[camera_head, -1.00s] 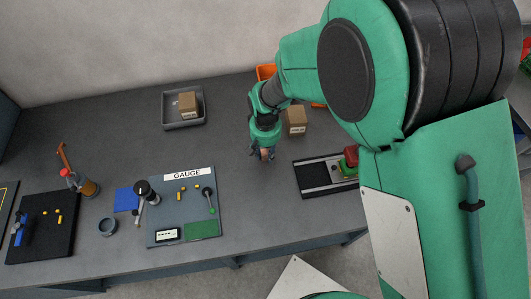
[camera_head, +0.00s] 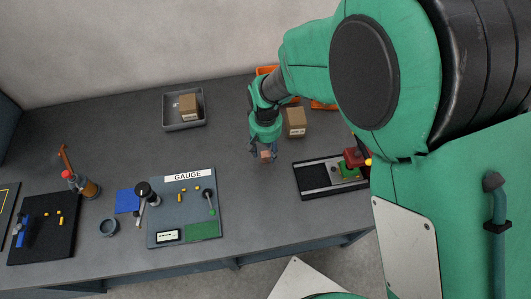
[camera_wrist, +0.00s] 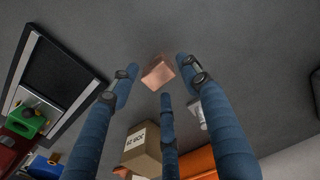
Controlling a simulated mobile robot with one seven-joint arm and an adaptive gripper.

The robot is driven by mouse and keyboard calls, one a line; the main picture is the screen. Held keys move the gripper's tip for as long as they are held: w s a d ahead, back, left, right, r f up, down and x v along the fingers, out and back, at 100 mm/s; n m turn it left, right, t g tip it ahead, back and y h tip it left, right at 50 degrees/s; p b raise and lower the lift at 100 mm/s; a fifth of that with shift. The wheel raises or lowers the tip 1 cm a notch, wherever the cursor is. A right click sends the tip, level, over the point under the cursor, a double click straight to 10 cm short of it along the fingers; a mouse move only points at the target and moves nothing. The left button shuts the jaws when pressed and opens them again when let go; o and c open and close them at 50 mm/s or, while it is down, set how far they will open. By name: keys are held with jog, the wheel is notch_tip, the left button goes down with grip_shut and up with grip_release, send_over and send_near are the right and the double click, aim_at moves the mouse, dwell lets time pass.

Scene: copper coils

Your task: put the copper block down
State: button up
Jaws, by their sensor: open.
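The copper block (camera_wrist: 158,73) is a small shiny cube resting on the grey bench top. In the wrist view it lies between the spread tips of my three blue fingers, with gaps visible around it. My gripper (camera_wrist: 158,76) is open and not closed on it. In the head view my gripper (camera_head: 264,151) is just above the copper block (camera_head: 265,157), which is partly hidden by the fingers.
A cardboard box (camera_head: 295,122) stands close behind to the right, with orange bins (camera_head: 322,105) beyond. A black tray fixture (camera_head: 316,178) is to the right. A grey bin (camera_head: 183,124) and the gauge board (camera_head: 184,225) are to the left. Bench between is clear.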

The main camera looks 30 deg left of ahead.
aim_at(267, 154)
notch_tip(267, 154, up, 9)
jog(key=p, duration=0.1)
jog(key=shift+f, duration=0.15)
dwell(0.7)
dwell(0.3)
jog(key=w+d+r+m+t+y, duration=0.1)
jog(key=w+d+r+m, duration=0.15)
jog(key=d+r, duration=0.9)
jog(key=w+d+r+m+t, duration=0.15)
jog(key=w+d+r, duration=0.25)
jog(key=d+r, duration=0.75)
jog(key=s+d+r+m+t, duration=0.1)
jog(key=s+d+r, duration=0.1)
jog(key=s+d, duration=0.3)
jog(key=s+d+r+m+t, duration=0.1)
jog(key=s+d, duration=0.4)
jog(key=d, duration=0.8)
jog(key=s+d+r+m+t+h, duration=0.1)
jog(key=s+d+r+m, duration=0.2)
jog(key=d, duration=0.6)
jog(key=shift+s+d+r, duration=0.15)
jog(key=shift+s+d, duration=0.25)
jog(key=shift+s, duration=0.5)
